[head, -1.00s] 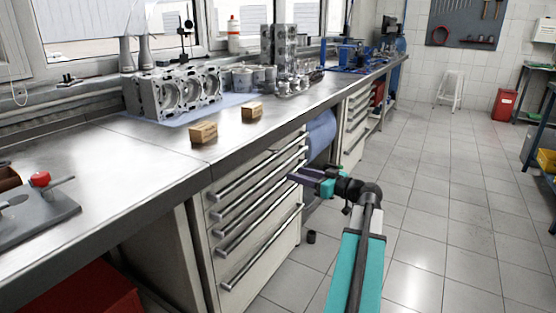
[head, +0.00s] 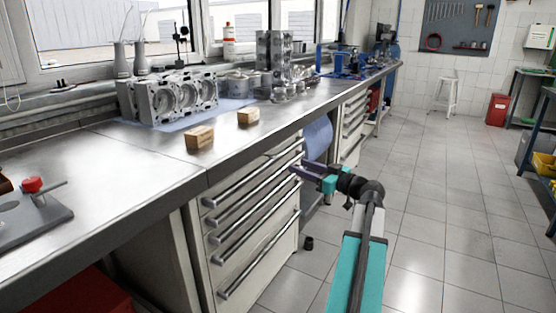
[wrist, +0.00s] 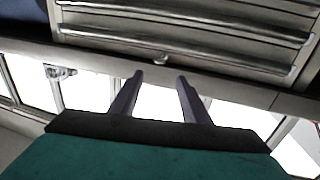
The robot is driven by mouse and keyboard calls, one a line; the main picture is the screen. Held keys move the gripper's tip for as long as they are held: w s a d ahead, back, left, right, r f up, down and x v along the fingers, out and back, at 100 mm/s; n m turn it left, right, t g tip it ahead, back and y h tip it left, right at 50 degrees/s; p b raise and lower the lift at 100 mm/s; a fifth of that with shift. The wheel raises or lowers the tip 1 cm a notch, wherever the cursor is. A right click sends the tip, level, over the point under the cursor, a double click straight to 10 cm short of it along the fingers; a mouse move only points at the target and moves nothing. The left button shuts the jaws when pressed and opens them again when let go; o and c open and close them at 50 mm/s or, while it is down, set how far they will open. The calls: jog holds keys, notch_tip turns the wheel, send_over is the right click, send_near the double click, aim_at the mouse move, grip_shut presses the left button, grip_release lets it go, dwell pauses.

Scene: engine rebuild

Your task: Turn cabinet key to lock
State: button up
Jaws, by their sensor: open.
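The grey drawer cabinet (head: 250,210) stands under the workbench, with several long bar handles on its closed drawers. In the wrist view its face and handles (wrist: 185,48) lie across the top of the picture. A small silver piece (wrist: 161,60) sits on the cabinet's edge strip; it may be the key or lock, but it is too small to tell. My gripper (head: 294,168) is at the cabinet's upper right front corner. In the wrist view my gripper (wrist: 160,77) is open, its two dark fingers apart and empty, pointing toward the small silver piece. I cannot tell the key's angle.
The steel bench top (head: 110,165) juts out above the cabinet. Two small wooden blocks (head: 199,138) and an engine block (head: 178,95) stand on it. A blue cloth (head: 318,135) hangs right of the cabinet. The tiled floor (head: 440,190) at right is clear.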

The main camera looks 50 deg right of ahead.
aim_at(276, 157)
jog(key=w, duration=0.4)
jog(key=w+b, duration=0.1)
jog(key=w, duration=0.6)
jog(key=shift+w+a, duration=0.25)
jog(key=shift+w, duration=0.05)
jog(key=c, duration=1.1)
